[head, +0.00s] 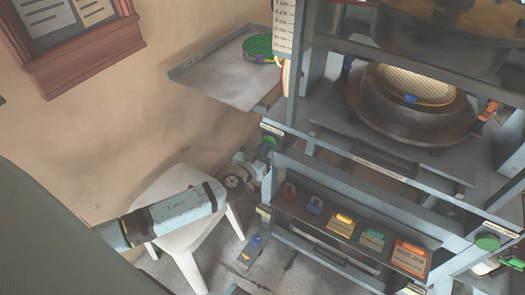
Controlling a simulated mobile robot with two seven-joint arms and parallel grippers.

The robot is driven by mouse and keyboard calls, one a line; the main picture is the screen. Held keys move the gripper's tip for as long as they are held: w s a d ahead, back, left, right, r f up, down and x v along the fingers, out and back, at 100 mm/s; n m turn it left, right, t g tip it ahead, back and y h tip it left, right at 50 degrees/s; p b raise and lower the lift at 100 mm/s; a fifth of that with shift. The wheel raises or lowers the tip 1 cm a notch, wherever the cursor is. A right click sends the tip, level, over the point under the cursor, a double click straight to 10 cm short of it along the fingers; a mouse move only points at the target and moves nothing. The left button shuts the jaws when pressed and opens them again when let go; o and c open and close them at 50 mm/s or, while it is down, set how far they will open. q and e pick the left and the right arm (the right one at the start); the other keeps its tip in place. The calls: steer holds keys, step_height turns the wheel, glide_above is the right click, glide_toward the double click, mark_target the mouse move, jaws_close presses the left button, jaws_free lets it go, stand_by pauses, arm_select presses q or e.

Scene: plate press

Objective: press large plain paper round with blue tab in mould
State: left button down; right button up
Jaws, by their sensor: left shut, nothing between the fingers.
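The large plain paper round (415,84), pale with a fine grid texture, lies in the round dark mould (405,125) on the press at the upper right. Its blue tab (410,99) shows at the front rim. The upper part of the press (440,45) hangs above it with a gap between. My left gripper (264,160) is shut and empty at the press's left post, just below a green button (268,142). I cannot tell whether the fingertips touch the button. A second green button (487,242) sits on the right post. My right gripper is not in view.
A grey side tray (215,83) at the upper left holds a green round (258,46). A white stool (170,187) stands below my left arm.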

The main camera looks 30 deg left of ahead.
steer(key=shift+b, duration=0.4)
stand_by(0.4)
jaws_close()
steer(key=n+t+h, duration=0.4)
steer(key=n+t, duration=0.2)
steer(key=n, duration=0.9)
glide_toward(487, 246)
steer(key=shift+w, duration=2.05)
